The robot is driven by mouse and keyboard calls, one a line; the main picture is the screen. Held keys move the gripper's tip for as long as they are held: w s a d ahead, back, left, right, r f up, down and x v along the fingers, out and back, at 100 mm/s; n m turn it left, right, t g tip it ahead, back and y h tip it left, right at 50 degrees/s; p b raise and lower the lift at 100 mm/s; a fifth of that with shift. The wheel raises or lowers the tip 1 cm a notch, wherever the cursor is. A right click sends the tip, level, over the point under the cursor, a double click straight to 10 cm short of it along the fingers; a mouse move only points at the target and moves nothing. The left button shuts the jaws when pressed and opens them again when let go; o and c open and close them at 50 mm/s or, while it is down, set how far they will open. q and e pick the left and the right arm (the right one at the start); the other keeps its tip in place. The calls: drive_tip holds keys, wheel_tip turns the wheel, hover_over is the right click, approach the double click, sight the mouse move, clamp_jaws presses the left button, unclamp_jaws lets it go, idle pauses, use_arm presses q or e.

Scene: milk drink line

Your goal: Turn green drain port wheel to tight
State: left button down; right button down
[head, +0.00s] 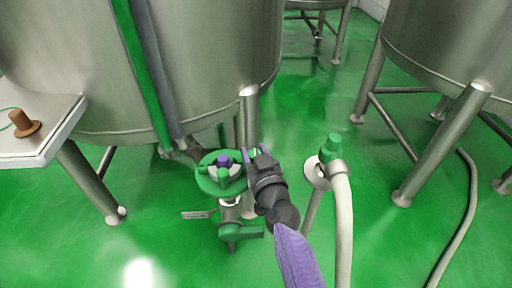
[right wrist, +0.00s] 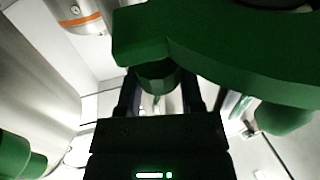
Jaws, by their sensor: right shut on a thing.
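The green drain port wheel (head: 207,185) sits on top of a metal pipe fitting below the large tank. It has a purple hub (head: 224,160) and stubby green pegs on its rim. My right gripper (head: 251,156) is at the wheel's right edge, its arm coming up from below. In the right wrist view the wheel's dark green underside (right wrist: 230,60) spans the top, and a green peg (right wrist: 158,76) sits between the two fingers. The right gripper is shut on this peg. Wheel markings are too small to read. My left gripper is not in view.
A green lever valve (head: 240,232) is below the wheel, and a small plate (head: 195,215) is beside it. A pale hose (head: 343,220) with a green cap (head: 331,143) stands close to the right. Tank legs (head: 92,183) flank the area. A small table (head: 60,135) is at left.

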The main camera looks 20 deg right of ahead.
drive_tip(key=shift+r+m+h+p, duration=0.1)
drive_tip(key=shift+m+h+p, duration=0.35)
drive_tip(key=shift+h, duration=0.35)
drive_tip(key=shift+c, duration=1.1)
unclamp_jaws()
